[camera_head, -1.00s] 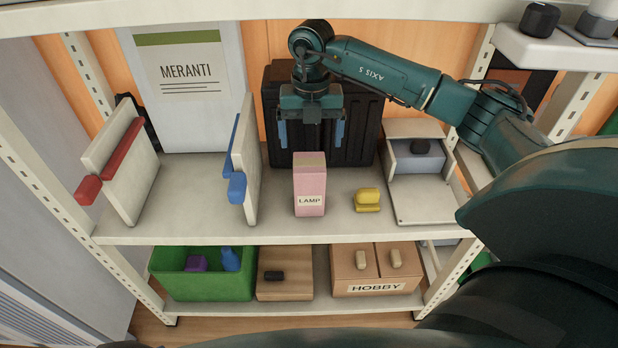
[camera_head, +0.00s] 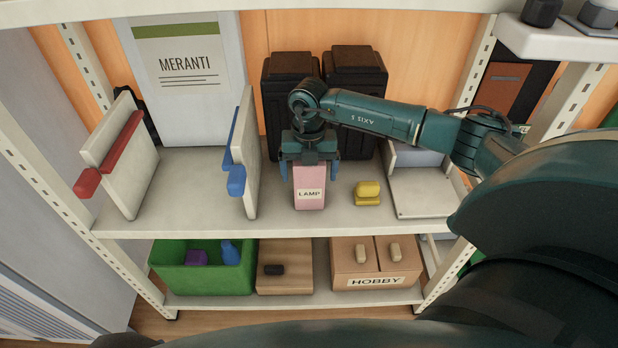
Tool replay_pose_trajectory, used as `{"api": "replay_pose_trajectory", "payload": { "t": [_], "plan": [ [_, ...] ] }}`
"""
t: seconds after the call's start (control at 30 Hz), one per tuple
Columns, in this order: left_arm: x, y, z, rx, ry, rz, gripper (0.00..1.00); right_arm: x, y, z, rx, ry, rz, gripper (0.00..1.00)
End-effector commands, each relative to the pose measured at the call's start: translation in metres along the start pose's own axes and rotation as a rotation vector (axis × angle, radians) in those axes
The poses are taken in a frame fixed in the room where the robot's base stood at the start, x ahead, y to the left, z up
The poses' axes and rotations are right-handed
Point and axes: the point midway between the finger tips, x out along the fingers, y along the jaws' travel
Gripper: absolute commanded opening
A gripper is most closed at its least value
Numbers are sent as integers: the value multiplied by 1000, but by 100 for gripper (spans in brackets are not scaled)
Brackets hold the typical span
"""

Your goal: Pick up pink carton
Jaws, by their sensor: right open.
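The pink carton (camera_head: 309,197), labelled LAMP, stands upright on the upper shelf (camera_head: 190,219), near its front edge. My right gripper (camera_head: 309,176) points down over it, open, with one blue finger on the left side and one on the right side of the carton's upper part. The gripper body hides the carton's top. I cannot tell whether the fingers touch it. My left gripper is not in view.
A white panel with a blue handle (camera_head: 236,181) stands close left of the carton. A yellow object (camera_head: 367,193) lies to its right. Black cases (camera_head: 355,75) stand behind. A green bin (camera_head: 203,280) and a HOBBY box (camera_head: 372,282) are on the lower shelf.

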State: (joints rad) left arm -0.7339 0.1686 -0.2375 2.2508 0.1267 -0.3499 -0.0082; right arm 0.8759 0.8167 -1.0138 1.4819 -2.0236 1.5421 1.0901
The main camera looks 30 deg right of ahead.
Motion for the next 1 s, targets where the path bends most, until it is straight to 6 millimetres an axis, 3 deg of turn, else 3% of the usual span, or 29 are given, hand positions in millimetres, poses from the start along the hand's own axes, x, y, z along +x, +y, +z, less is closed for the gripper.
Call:
{"api": "replay_pose_trajectory", "payload": {
  "t": [0.13,0.8,1.0],
  "plan": [
    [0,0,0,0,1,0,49,0,0,0,0,0,0,88],
    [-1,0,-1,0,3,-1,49,-1,0,0,0,0,0,34],
    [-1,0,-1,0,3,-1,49,-2,0,0,0,-2,1,34]
  ]
}}
